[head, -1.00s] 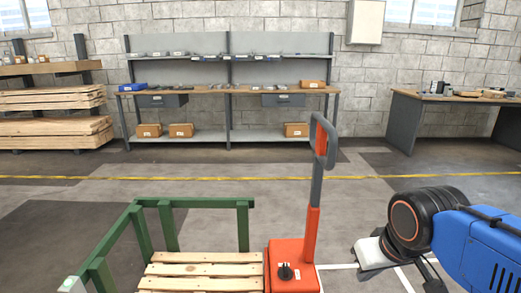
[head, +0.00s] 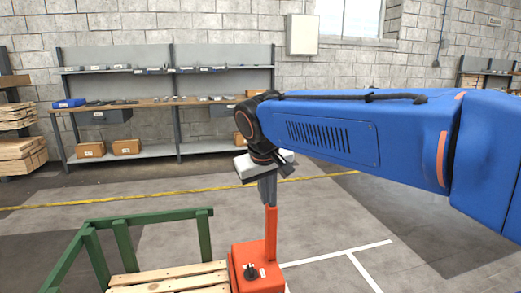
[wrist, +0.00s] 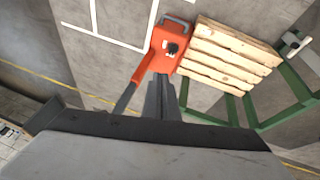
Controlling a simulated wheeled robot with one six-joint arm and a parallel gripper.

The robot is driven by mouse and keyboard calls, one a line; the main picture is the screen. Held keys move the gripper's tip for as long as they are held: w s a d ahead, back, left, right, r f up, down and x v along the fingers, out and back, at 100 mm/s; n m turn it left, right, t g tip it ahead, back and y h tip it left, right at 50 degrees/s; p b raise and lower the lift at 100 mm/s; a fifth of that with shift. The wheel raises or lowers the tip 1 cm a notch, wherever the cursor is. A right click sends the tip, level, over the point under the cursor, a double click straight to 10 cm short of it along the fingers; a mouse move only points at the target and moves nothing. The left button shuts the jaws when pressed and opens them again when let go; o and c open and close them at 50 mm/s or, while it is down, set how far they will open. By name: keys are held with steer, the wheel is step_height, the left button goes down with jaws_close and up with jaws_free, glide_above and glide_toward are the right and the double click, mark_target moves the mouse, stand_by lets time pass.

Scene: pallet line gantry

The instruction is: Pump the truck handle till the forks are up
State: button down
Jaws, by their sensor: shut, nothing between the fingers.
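The pallet truck's orange body (head: 257,270) stands at the bottom middle of the head view; it also shows in the wrist view (wrist: 166,62). Its handle (head: 271,232) rises upright, orange below and grey above, and its top loop is hidden behind my gripper. In the wrist view the handle (wrist: 146,71) runs down and left beside my fingers. My gripper (head: 267,195) points down at the handle's upper part, shut and empty; its closed fingers show in the wrist view (wrist: 161,92). I cannot tell whether they touch the handle. The forks are not visible.
A wooden pallet (head: 165,279) lies left of the truck body, inside a green rail frame (head: 122,243). A shelved workbench (head: 150,104) stands against the back wall. The floor right of the truck is clear, with white lines (head: 340,253).

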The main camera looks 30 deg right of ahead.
steer(key=w+d+r+m+h, duration=0.1)
steer(key=w+r, duration=0.3)
steer(key=w, duration=0.3)
steer(key=w+d+r+m+g+h, duration=0.1)
steer(key=w+d+r+h, duration=0.15)
steer(key=w, duration=0.45)
steer(key=w+d+r+m, duration=0.1)
steer(key=w+r, duration=0.4)
steer(key=w, duration=0.2)
steer(key=w+d+f, duration=0.2)
steer(key=d+f, duration=0.6)
steer(key=d, duration=0.1)
steer(key=shift+w+d+h, duration=0.1)
steer(key=shift+d+h, duration=0.05)
steer(key=shift+h, duration=0.1)
